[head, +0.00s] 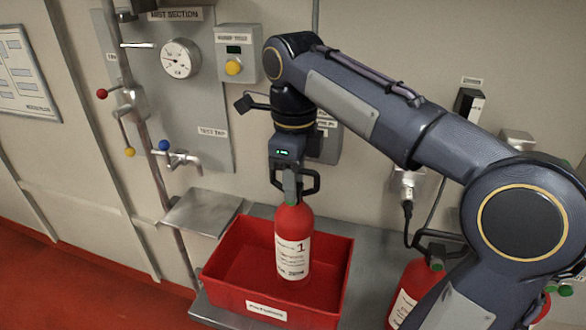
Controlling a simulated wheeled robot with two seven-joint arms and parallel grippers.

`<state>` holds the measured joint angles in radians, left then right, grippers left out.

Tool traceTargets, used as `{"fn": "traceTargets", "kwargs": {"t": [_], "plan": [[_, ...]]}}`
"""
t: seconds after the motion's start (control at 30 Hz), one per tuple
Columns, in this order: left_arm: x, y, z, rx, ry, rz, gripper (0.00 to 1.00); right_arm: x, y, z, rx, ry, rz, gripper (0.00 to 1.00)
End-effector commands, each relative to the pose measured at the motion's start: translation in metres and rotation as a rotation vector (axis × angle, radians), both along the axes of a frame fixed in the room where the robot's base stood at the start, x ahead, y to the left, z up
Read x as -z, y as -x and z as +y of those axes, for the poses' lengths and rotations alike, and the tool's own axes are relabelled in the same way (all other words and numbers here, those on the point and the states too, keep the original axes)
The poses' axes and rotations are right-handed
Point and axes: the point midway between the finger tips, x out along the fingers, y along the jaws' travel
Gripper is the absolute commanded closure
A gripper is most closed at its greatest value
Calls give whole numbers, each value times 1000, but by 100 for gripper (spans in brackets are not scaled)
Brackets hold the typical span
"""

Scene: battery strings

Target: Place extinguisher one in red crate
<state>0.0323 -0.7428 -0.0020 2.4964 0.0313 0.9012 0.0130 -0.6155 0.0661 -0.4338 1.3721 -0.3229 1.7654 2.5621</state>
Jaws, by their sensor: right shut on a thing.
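Extinguisher one (293,245) is a red cylinder with a white label marked 1. It is upright, inside the outline of the red crate (325,308) in the head view. I cannot tell whether its base touches the crate floor. My right gripper (292,188) is above it, shut on its top, and hides part of the valve. The crate is an open red box with a white label on its front wall, resting on a metal shelf. My left gripper is not in view.
Another red extinguisher (418,285) stands to the right, partly behind my right arm. A small metal plate (202,212) and a tap (178,159) are left of the crate. A wall panel with a gauge (180,59) is behind. The crate's left part is empty.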

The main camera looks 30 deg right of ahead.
Motion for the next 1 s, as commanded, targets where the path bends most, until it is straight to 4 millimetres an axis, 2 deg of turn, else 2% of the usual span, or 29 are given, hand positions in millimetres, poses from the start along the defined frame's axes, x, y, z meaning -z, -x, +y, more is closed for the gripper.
{"fn": "traceTargets", "kwargs": {"t": [0.23, 0.5, 0.97, 1.0], "plan": [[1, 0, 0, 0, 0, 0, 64, 14, 0, 0, -1, -2, -7, 100], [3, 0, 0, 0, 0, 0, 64, 45, 0, 0, -1, -2, -7, 100], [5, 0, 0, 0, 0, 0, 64, 51, 0, 0, 0, -2, -7, 100], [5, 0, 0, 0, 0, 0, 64, 54, 0, 0, 0, -1, -1, 68]]}}
